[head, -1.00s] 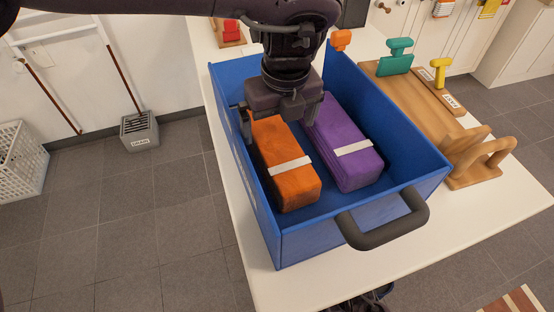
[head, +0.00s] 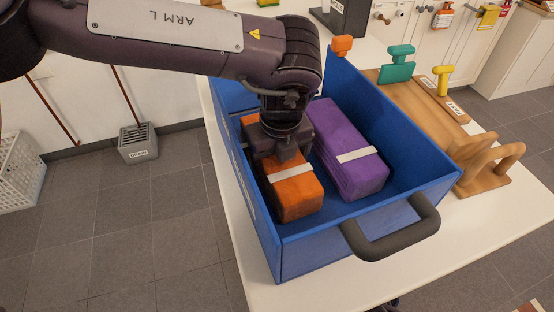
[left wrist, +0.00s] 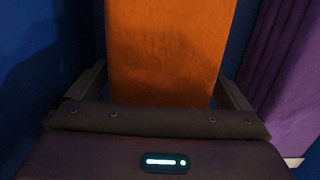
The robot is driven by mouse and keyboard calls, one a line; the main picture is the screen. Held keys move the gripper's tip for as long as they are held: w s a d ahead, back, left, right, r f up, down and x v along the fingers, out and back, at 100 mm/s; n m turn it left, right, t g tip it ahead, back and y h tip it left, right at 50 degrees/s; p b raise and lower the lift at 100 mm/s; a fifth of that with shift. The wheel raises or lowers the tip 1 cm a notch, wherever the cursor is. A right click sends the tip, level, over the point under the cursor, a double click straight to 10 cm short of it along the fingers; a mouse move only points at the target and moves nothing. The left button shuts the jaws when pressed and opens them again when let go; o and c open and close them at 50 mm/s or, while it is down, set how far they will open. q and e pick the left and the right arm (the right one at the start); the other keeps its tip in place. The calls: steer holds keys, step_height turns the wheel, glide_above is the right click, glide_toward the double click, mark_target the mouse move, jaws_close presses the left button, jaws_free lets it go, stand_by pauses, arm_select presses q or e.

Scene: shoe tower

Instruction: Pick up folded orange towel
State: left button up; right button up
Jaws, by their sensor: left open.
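The folded orange towel (head: 295,197) lies in the left part of the blue bin, with a white band around it. It also fills the middle of the left wrist view (left wrist: 168,50). My left gripper (head: 281,165) is right over the towel and points down, hiding part of its top. In the left wrist view the two fingers (left wrist: 165,85) stand apart, one on each side of the towel. The fingertips and any contact are hidden. My right gripper is not in view.
A purple folded towel (head: 345,150) lies right of the orange one, with a narrow gap between. The blue bin's walls (head: 340,240) surround both, and a dark handle (head: 395,235) juts from its front. A wooden stand (head: 425,105) is at right.

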arm_select(q)
steer(key=shift+f, duration=0.15)
steer(key=c, duration=1.1)
steer(key=shift+c, duration=0.2)
